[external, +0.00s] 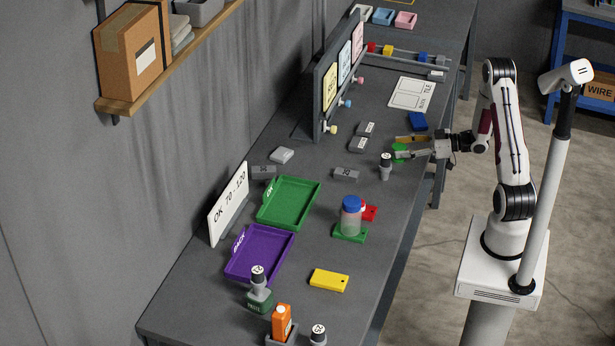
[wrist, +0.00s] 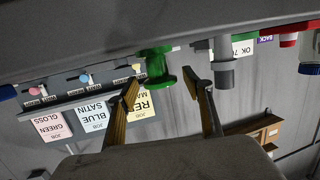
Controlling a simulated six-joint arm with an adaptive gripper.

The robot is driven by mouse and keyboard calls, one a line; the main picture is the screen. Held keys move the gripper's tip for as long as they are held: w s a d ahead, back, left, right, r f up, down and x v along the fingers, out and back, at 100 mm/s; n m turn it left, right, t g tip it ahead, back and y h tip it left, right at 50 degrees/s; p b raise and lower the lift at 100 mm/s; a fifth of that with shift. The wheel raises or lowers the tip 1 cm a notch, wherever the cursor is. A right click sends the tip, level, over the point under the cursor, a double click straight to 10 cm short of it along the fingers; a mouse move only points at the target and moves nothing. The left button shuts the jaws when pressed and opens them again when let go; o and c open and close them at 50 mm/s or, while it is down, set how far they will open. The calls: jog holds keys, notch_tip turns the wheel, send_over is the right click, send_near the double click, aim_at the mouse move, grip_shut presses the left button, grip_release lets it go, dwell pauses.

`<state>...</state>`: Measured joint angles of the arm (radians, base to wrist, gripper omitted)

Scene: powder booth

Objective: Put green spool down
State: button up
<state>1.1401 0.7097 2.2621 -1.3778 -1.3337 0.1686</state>
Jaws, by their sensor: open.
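The green spool (external: 400,151) stands on the grey bench near its right edge. It also shows in the wrist view (wrist: 158,68), where the picture is upside down; its base seems to rest on the bench. My gripper (external: 406,148) reaches in level from the right, low over the bench. Its two brownish fingers are spread apart, one on each side of the spool, as the wrist view also shows (wrist: 162,76). I cannot tell whether either finger touches the spool.
A grey cylinder with a white top (external: 385,168) stands close to the spool. Grey labelled blocks (external: 346,174) and a green tray (external: 314,188) are to the left. Bare bench lies between the cylinder and the blue-lidded jar (external: 351,212).

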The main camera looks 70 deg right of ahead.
jog(key=v, duration=1)
jog(key=shift+s, duration=0.35)
dwell(0.6)
jog(key=w, duration=0.1)
jog(key=w+d+g+h, duration=0.1)
jog(key=w, duration=0.1)
jog(key=w+r+h, duration=0.1)
jog(key=w, duration=0.1)
jog(key=shift+w+d+r+n+g, duration=0.15)
jog(key=shift+d+n+g, duration=0.15)
jog(key=shift+g, duration=0.1)
jog(key=w+a+r+m+g+h, duration=0.1)
jog(key=w+a+r+g+h, duration=0.15)
jog(key=r, duration=0.35)
jog(key=w+a+r+m+g+h, duration=0.1)
jog(key=w+a+r+h, duration=0.1)
jog(key=a+r+h, duration=0.3)
jog(key=s+a+r+g+y, duration=0.1)
jog(key=s+a+g+y, duration=0.1)
jog(key=s+a, duration=0.7)
jog(key=s+a+m+g+y, duration=0.1)
jog(key=s+a+y, duration=0.3)
jog(key=s+a, duration=0.5)
jog(key=a+g, duration=0.1)
jog(key=a, duration=0.6)
jog(key=shift+s+a+r, duration=0.25)
jog(key=shift+s+r, duration=0.05)
jog(key=shift+r, duration=0.1)
